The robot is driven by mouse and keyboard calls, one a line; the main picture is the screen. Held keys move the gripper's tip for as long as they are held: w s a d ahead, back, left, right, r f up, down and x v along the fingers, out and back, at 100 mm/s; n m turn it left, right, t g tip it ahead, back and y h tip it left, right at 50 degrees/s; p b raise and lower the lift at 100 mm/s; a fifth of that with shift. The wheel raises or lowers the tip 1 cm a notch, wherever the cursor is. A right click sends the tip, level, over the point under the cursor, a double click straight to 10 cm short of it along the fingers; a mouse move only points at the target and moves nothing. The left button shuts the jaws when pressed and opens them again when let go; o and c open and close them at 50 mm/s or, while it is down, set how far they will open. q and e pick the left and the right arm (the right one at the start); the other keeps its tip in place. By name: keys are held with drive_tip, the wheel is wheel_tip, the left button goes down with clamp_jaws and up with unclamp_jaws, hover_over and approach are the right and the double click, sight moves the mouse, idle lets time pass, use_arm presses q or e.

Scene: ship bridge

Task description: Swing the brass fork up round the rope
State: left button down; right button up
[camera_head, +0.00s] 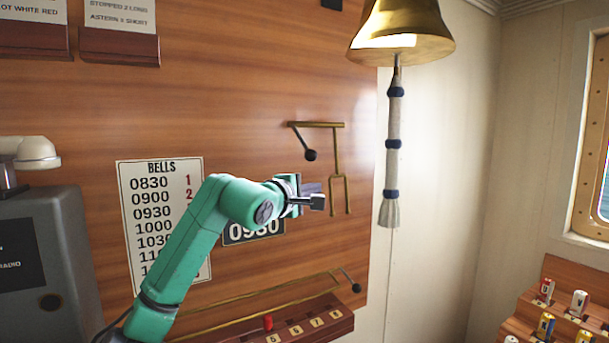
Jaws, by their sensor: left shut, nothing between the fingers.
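The brass fork (338,195) hangs prongs down from a brass bar (318,125) on the wooden panel. The rope (394,142), white with dark blue bands and a tasselled end, hangs straight down from the brass bell (402,35), to the right of the fork. The rope is outside the fork's prongs. My left gripper (319,200) is shut and empty, just left of the fork's prongs. I cannot tell whether it touches the fork. My right gripper is not in view.
A black-knobbed lever (310,155) hangs left of the fork. A BELLS chart (160,180) and a 0930 plate (253,230) are on the panel. Below is a numbered wooden rail (300,325) with a red peg (268,322). A grey radio (40,260) stands at left.

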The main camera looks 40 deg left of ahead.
use_arm(q)
drive_tip(key=p+x, duration=0.1)
drive_tip(key=x, duration=0.2)
drive_tip(key=shift+w+f, duration=0.1)
drive_tip(key=shift+w, duration=0.1)
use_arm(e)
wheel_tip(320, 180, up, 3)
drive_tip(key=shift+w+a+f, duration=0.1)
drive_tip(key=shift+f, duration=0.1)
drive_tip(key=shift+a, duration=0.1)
use_arm(q)
drive_tip(key=shift+p, duration=0.3)
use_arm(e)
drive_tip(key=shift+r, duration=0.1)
use_arm(q)
drive_tip(key=shift+s+d+n, duration=0.2)
drive_tip(key=shift+d+n, duration=0.1)
drive_tip(key=shift+d, duration=0.2)
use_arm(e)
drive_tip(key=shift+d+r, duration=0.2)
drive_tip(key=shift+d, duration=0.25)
use_arm(q)
drive_tip(key=shift+d+g, duration=0.15)
drive_tip(key=shift+g, duration=0.15)
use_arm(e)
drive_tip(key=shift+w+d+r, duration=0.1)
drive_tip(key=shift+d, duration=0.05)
